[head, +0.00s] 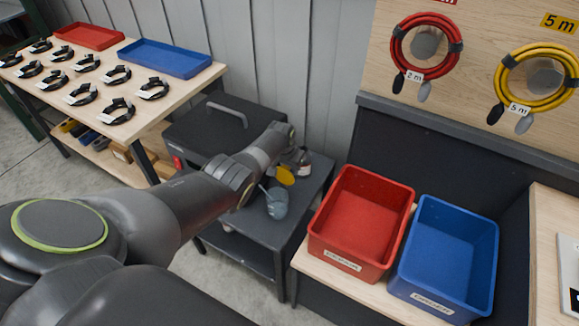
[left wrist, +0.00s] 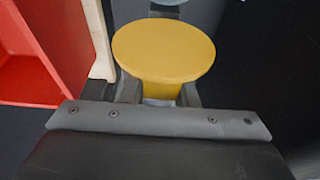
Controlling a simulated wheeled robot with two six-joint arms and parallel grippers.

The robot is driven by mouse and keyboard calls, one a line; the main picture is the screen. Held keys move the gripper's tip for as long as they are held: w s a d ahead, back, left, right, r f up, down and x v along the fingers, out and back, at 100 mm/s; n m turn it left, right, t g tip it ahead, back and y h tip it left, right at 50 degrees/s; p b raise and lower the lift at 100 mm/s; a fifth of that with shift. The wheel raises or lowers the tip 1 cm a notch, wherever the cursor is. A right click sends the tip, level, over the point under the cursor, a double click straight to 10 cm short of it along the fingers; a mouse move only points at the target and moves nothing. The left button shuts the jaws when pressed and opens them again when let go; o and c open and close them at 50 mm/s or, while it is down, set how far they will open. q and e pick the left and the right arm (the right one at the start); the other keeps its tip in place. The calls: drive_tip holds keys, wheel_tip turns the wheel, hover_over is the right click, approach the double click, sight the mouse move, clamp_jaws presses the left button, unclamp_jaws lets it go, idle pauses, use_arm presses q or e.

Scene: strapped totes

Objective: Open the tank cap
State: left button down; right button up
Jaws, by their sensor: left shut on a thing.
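The yellow tank cap (head: 285,175) shows at the right side of the dark cart, partly hidden by my left arm. In the left wrist view it is a wide yellow disc (left wrist: 163,48) on a narrower yellow stem. My left gripper (head: 296,164) reaches down at it. In the left wrist view its fingers (left wrist: 160,97) are shut on the cap's stem, one on each side. What lies under the cap is hidden, so I cannot tell if it is still seated. My right gripper is not in view.
A dark machine with a handle (head: 228,113) stands on the cart (head: 262,251). A blue-grey jug (head: 276,205) stands close to the cap. A red bin (head: 318,229) and a blue bin (head: 487,245) stand to the right. A table with cable coils is at the left.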

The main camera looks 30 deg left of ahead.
use_arm(q)
drive_tip(key=shift+s+d+f, duration=0.15)
drive_tip(key=shift+s+f, duration=0.2)
drive_tip(key=shift+f, duration=0.1)
drive_tip(key=c, duration=1.5)
unclamp_jaws()
drive_tip(key=shift+c, duration=0.2)
drive_tip(key=o, duration=0.4)
drive_tip(key=shift+w, duration=0.3)
drive_tip(key=shift+r, duration=0.15)
drive_tip(key=p+v, duration=0.4)
drive_tip(key=v, duration=0.2)
drive_tip(key=shift+w, duration=0.1)
drive_tip(key=v, duration=1.1)
drive_tip(key=shift+r+p, duration=0.15)
drive_tip(key=shift+p, duration=0.2)
